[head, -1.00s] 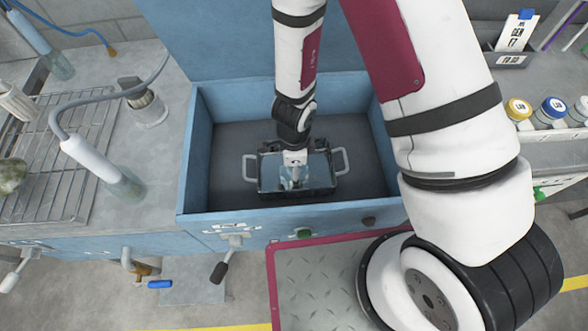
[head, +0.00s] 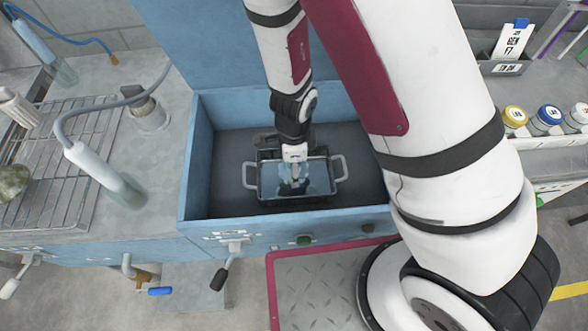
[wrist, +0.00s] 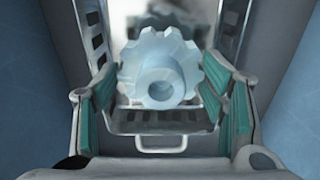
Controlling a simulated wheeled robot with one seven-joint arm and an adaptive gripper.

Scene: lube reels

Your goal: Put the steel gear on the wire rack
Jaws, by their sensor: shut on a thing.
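The steel gear (wrist: 158,68) is a pale toothed wheel with a round hub, between my finger pads in the wrist view. My gripper (head: 296,184) points down over the handled basket (head: 340,168) inside the blue basin and is shut on the gear. In the head view the gear is too small and too covered by the fingers to make out clearly. The wire rack (head: 52,190) lies on the grey counter at the left, well away from my gripper.
The blue basin wall (head: 203,165) stands between the basket and the counter. A greenish lump (head: 12,182) and a white ribbed part (head: 18,104) sit at the rack's left.

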